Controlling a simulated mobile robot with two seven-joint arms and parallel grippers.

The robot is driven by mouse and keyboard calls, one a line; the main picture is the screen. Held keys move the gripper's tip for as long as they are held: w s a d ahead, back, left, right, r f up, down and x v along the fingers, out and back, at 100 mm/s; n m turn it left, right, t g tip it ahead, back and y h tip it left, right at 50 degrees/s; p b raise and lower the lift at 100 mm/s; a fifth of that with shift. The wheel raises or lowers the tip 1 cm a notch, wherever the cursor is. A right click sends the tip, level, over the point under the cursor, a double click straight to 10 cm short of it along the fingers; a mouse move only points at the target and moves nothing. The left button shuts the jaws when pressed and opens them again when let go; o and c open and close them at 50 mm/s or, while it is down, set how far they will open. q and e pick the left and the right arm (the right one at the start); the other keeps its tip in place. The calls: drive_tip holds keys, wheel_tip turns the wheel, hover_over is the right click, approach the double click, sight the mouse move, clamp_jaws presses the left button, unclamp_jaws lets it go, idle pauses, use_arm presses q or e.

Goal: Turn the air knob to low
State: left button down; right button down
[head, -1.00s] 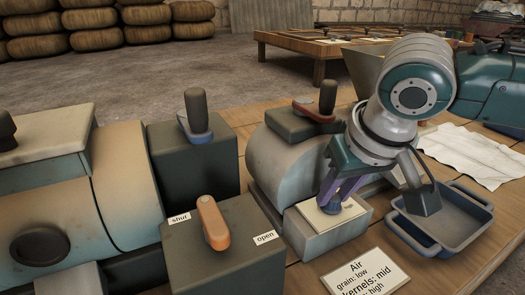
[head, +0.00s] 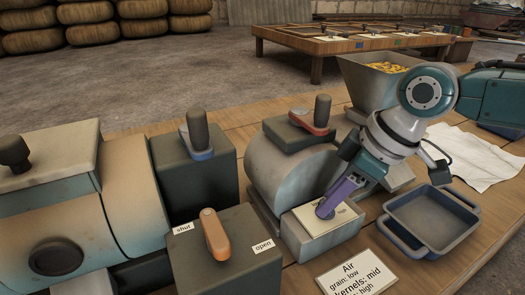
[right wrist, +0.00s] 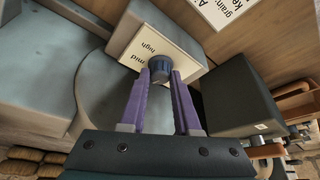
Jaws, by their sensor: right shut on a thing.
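The air knob is a small dark blue knob (head: 324,212) on the pale label plate (head: 345,221) of a grey box, in front of a grey drum. It also shows in the right wrist view (right wrist: 160,66), near the printed words "mid" and "high". My right gripper (head: 328,206) reaches down from the right with purple fingers. In the right wrist view its fingertips (right wrist: 160,76) sit on either side of the knob, shut on it. The fingers partly cover the plate in the head view. I cannot tell which word the knob points at. My left gripper is not in view.
A card (head: 352,275) headed "Air" reads "grain: low, kernels: mid", with a last line partly unreadable ending in "high". A blue-grey tray (head: 432,215) stands to the right. An orange lever (head: 214,234) sits between "shut" and "open". A hopper (head: 372,88) stands behind my arm.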

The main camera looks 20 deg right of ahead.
drive_tip(key=shift+n+g+y+b, duration=0.3)
drive_tip(key=shift+n+b, duration=0.25)
drive_tip(key=shift+n, duration=0.55)
drive_tip(key=c, duration=0.6)
unclamp_jaws()
drive_tip(key=shift+d+r, duration=0.1)
drive_tip(key=shift+d+r, duration=0.1)
drive_tip(key=shift+r, duration=0.25)
drive_tip(key=p+v, duration=0.2)
drive_tip(key=v, duration=0.7)
